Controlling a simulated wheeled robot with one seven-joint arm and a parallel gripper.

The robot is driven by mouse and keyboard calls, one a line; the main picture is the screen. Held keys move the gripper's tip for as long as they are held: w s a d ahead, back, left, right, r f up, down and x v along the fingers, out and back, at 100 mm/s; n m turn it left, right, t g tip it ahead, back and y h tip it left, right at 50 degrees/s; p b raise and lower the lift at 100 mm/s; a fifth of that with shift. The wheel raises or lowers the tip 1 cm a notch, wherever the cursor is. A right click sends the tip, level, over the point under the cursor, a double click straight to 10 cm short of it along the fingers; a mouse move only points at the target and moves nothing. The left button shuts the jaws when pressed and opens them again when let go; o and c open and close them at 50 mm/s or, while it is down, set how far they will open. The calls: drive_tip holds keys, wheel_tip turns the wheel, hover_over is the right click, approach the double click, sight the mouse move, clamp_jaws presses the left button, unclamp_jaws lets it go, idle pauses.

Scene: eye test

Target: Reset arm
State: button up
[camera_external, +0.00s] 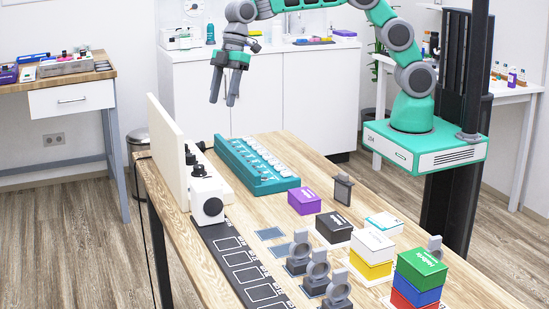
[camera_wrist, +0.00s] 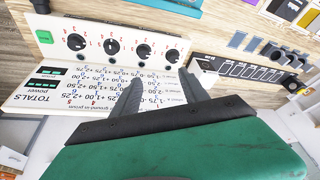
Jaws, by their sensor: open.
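My teal and grey arm reaches from its base at the right. My gripper (camera_external: 222,101) hangs above the far end of the wooden table, fingers pointing down, open with nothing between them. In the wrist view my gripper (camera_wrist: 158,88) shows two dark, parted fingers in front of a white panel (camera_wrist: 70,90). The panel has several black dials and printed numbers. In the external view the upright white panel (camera_external: 168,150) stands at the table's left edge, lower than the gripper and apart from it.
A teal rack (camera_external: 240,168) lies below the gripper. Nearer are a purple box (camera_external: 304,202), a black box (camera_external: 334,228), a white box on a yellow box (camera_external: 371,268), and a green box (camera_external: 421,268) atop a stack. Grey holders (camera_external: 318,268) stand beside a black strip (camera_external: 228,247).

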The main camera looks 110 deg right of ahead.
drive_tip(key=s+a+r+m, duration=0.2)
drive_tip(key=s+a+r, duration=0.2)
drive_tip(key=s+a, duration=0.35)
drive_tip(key=s+a+f+m+h, duration=0.1)
drive_tip(key=s+f, duration=0.2)
drive_tip(key=s, duration=0.8)
drive_tip(key=s+a+f+m+h, duration=0.1)
drive_tip(key=s+a+f+m, duration=0.1)
drive_tip(key=s, duration=1)
drive_tip(key=shift+a+f, duration=0.25)
drive_tip(key=shift+f, duration=0.15)
